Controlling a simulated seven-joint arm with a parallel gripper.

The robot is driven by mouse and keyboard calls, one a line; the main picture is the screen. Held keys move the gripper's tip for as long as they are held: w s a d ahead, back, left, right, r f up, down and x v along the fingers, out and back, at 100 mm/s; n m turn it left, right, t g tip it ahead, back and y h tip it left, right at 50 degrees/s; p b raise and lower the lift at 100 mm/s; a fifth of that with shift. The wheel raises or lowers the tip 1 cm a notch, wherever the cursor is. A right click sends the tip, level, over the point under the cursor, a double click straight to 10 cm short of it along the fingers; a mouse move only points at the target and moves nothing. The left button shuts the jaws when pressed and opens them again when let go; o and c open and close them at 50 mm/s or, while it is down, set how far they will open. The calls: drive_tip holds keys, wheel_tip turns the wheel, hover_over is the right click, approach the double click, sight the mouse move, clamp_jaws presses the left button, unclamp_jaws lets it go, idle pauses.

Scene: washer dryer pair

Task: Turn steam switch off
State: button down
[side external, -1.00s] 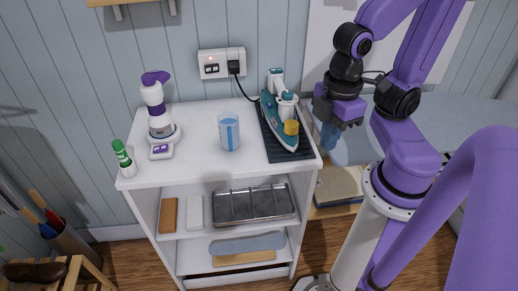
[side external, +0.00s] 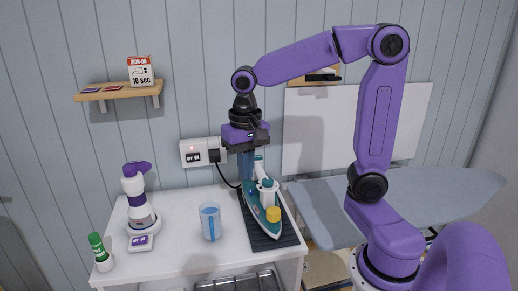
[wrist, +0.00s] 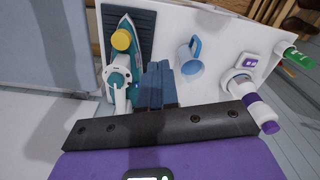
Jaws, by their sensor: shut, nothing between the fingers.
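A teal and white iron (side external: 258,208) lies on a dark ribbed mat (side external: 285,237) at the right of the white cabinet top. A yellow knob (side external: 273,215) sits near its front; the knob also shows in the wrist view (wrist: 121,40). No part is clearly readable as a steam switch. My gripper (side external: 246,178) points down at the iron's rear end, close to its handle, in front of the wall socket. Its blue fingers are shut and empty. In the wrist view the fingers (wrist: 159,70) are beside the iron; contact cannot be told.
A wall socket (side external: 190,152) with a black plug (side external: 215,156) and cord is just left of my gripper. An ironing board (side external: 440,195) is at right.

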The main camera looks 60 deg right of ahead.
drive_tip(key=w+d+r+m, duration=0.3)
drive_tip(key=w+d+m, duration=0.5)
drive_tip(key=d+m, duration=0.15)
wheel_tip(320, 180, up, 3)
drive_tip(key=m, duration=1.3)
hover_over(259, 156)
drive_tip(key=shift+a+n, duration=0.15)
drive_tip(key=shift+n, duration=0.1)
drive_tip(key=shift+f, duration=0.1)
wheel_tip(259, 156, down, 14)
drive_tip(key=shift+r, duration=0.1)
